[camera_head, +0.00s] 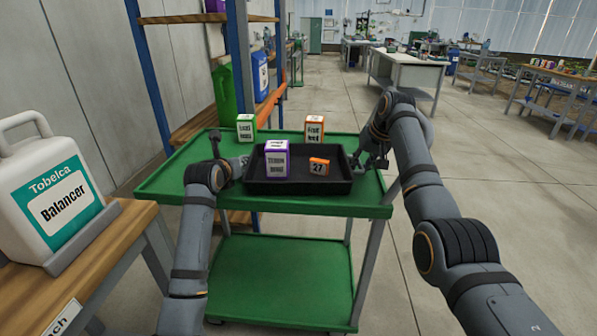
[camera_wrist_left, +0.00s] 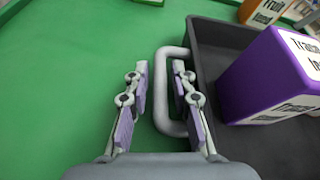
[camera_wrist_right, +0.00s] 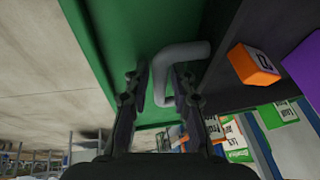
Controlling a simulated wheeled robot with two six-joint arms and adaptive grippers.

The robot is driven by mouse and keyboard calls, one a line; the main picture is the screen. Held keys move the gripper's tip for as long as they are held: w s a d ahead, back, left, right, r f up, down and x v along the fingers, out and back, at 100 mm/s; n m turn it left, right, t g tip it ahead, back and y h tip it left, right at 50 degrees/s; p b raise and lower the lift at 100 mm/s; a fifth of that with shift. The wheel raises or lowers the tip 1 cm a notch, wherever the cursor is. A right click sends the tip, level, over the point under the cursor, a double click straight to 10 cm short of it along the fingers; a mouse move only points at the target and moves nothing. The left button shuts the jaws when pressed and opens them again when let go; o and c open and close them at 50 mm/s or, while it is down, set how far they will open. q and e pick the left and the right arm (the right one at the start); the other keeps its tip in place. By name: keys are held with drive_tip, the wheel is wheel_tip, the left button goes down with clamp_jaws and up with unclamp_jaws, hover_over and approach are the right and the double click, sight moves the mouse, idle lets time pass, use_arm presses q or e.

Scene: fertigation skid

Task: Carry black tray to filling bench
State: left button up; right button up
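The black tray (camera_head: 340,187) rests on the top shelf of a green cart. It holds a purple box (camera_head: 276,160) and a small orange block marked 27 (camera_head: 319,166). My left gripper (camera_wrist_left: 160,95) is open at the tray's left grey handle (camera_wrist_left: 162,110), with the handle bar between its fingers and a gap beside it. My right gripper (camera_wrist_right: 160,95) is open at the right grey handle (camera_wrist_right: 185,53), its fingers on either side of the bar. It also shows in the head view (camera_head: 372,160) at the tray's right end. Whether either finger touches a handle is unclear.
The green cart (camera_head: 165,188) also carries a green-and-white box (camera_head: 246,127) and an orange-and-white box (camera_head: 314,128) behind the tray. A wooden bench with a Balancer jug (camera_head: 55,190) stands at left. Open floor (camera_head: 480,180) lies right, with a white-sided bench (camera_head: 405,75) and other tables beyond.

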use_arm(q)
clamp_jaws()
use_arm(e)
clamp_jaws()
use_arm(q)
drive_tip(key=shift+w+r, duration=0.1)
use_arm(e)
drive_tip(key=shift+r, duration=0.1)
